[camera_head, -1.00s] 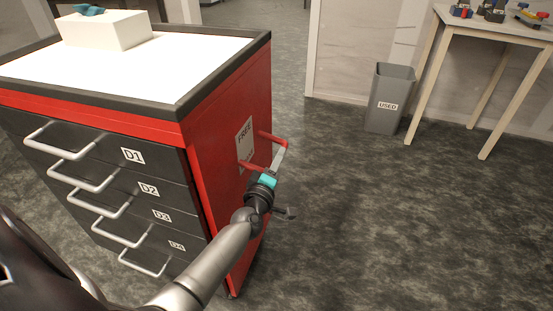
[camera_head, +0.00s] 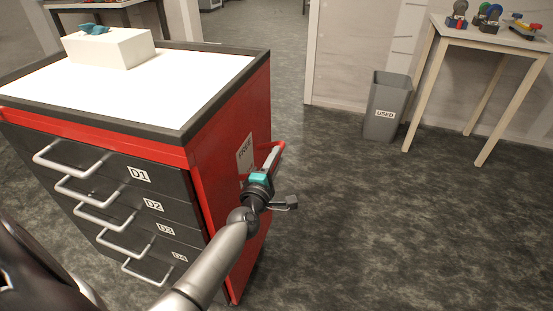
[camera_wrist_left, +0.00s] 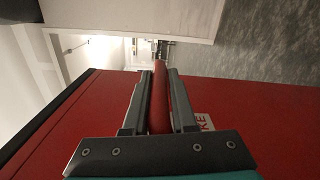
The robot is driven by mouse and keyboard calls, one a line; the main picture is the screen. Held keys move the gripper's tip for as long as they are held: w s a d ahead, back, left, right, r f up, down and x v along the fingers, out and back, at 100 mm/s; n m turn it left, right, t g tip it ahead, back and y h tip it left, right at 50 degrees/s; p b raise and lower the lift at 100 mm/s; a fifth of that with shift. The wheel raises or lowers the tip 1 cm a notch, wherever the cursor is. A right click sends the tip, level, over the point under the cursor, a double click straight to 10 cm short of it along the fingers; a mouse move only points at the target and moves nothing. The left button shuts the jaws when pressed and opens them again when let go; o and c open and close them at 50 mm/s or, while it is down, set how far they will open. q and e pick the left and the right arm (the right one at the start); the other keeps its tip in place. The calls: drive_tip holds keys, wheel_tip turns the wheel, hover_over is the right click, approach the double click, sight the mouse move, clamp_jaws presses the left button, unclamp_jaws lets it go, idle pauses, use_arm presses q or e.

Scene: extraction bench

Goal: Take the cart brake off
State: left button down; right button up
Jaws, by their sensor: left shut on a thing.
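The red cart (camera_head: 228,130) with a white top stands at the left, with a white label reading FREE (camera_head: 245,152) on its right side. In the left wrist view, part of a label ending in KE (camera_wrist_left: 206,121) shows on that red side. A red bar (camera_head: 281,145) sticks out there; I cannot tell if it is the brake lever or a handle. My left gripper (camera_head: 270,160) is shut on this bar. In the left wrist view its two fingers (camera_wrist_left: 158,80) lie on either side of the red bar (camera_wrist_left: 159,105). My right gripper is not in view.
Grey drawers with white handles, such as D1 (camera_head: 139,175), face front. A white box (camera_head: 108,48) with a teal item is on the cart top. A grey bin marked USED (camera_head: 386,95) and a light wooden table (camera_head: 490,38) stand at right. The floor (camera_head: 370,230) between is clear.

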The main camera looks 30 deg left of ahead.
use_arm(q)
drive_tip(key=shift+a+r, duration=0.2)
drive_tip(key=shift+r, duration=0.05)
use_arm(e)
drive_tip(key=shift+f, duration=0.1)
use_arm(q)
drive_tip(key=c, duration=0.8)
unclamp_jaws()
drive_tip(key=shift+o, duration=0.2)
drive_tip(key=shift+f, duration=0.1)
drive_tip(key=shift+d, duration=0.1)
drive_tip(key=shift+s+d, duration=0.15)
drive_tip(key=shift+s, duration=0.45)
drive_tip(key=p+v, duration=0.2)
drive_tip(key=v, duration=1.2)
drive_tip(key=shift+p, duration=0.3)
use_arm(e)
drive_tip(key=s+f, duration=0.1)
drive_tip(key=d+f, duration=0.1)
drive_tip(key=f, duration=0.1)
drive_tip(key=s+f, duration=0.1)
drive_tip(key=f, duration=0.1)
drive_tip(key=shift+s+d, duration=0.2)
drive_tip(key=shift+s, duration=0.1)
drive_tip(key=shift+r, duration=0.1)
